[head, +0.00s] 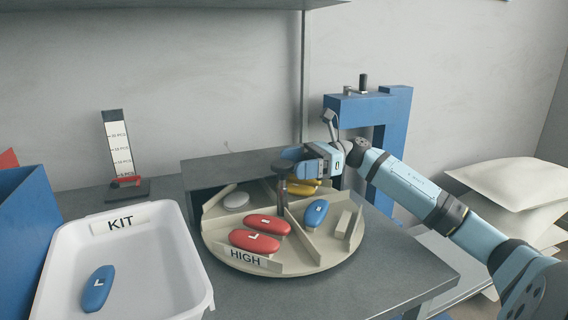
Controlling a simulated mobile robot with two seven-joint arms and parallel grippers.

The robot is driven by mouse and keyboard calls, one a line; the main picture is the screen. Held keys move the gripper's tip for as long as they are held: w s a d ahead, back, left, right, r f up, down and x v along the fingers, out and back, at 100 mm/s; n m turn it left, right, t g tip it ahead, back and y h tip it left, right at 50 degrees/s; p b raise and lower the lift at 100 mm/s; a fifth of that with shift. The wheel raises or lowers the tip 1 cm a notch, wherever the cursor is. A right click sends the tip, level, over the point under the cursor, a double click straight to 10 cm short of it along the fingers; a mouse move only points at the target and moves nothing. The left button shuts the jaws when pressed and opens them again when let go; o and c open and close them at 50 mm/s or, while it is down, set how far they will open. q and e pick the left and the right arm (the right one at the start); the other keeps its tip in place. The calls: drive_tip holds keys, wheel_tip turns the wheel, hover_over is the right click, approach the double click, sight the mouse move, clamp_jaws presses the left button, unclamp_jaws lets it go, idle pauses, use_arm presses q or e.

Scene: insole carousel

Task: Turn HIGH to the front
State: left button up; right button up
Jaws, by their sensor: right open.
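The round beige carousel (222,235) stands on the grey table, with dividers splitting it into compartments. The HIGH label (245,257) is on its near rim, facing me, slightly left of the middle. Two red insoles (254,241) lie in the compartment behind that label. A blue insole (316,212) lies in the compartment to the right. Yellow insoles (304,188) lie at the back, partly hidden by my right gripper. My right gripper (284,168) is open at the top of the dark centre post (281,196); I cannot tell whether it touches the post. My left gripper is out of view.
A white KIT tray (195,262) with a blue insole (97,288) stands at the left. A grey housing (230,166) covers the carousel's back. A blue frame (388,140) stands behind my right arm. The table's front right is clear.

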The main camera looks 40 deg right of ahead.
drive_tip(key=p+v, duration=0.1)
drive_tip(key=v, duration=0.8)
drive_tip(key=shift+s+d, duration=0.15)
drive_tip(key=shift+d, duration=0.2)
drive_tip(key=shift+s+d, duration=0.15)
drive_tip(key=shift+d, duration=0.15)
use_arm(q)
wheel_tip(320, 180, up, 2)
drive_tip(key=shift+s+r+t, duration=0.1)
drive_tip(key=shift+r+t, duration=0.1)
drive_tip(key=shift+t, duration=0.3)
